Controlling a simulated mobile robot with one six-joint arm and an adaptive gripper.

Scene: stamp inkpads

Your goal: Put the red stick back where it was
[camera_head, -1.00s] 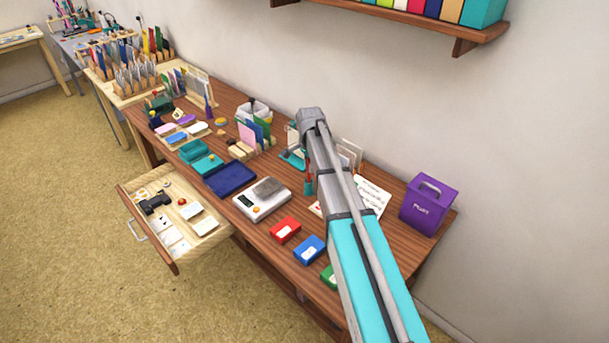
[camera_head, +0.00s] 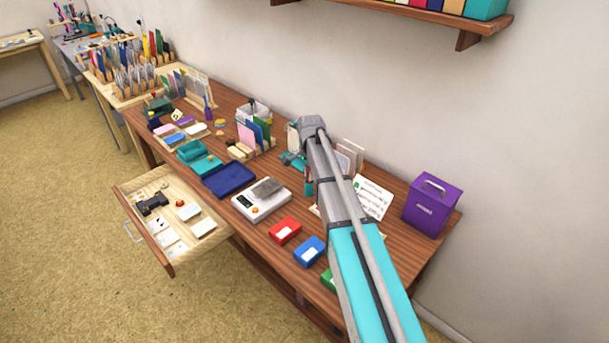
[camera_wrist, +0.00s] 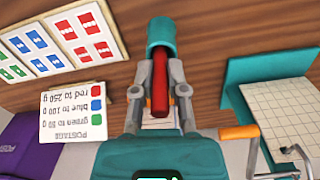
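The red stick (camera_wrist: 159,92) is between the two fingers of my gripper (camera_wrist: 160,78) in the wrist view. Both fingertips lie against its sides, and the gripper looks shut on it. The far end of the stick meets a teal cup (camera_wrist: 161,35); I cannot tell how deep it sits in the cup. In the head view my arm covers most of this spot, and only a bit of the teal cup (camera_head: 309,188) shows beside the arm.
A postage card (camera_wrist: 74,112) and stamp sheets are left of the gripper in the wrist view. A teal stand with a gridded plate (camera_wrist: 285,112) and an orange-handled crank (camera_wrist: 238,131) are at right. A purple box (camera_head: 432,207) stands at the desk's right end. The drawer (camera_head: 150,235) is open.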

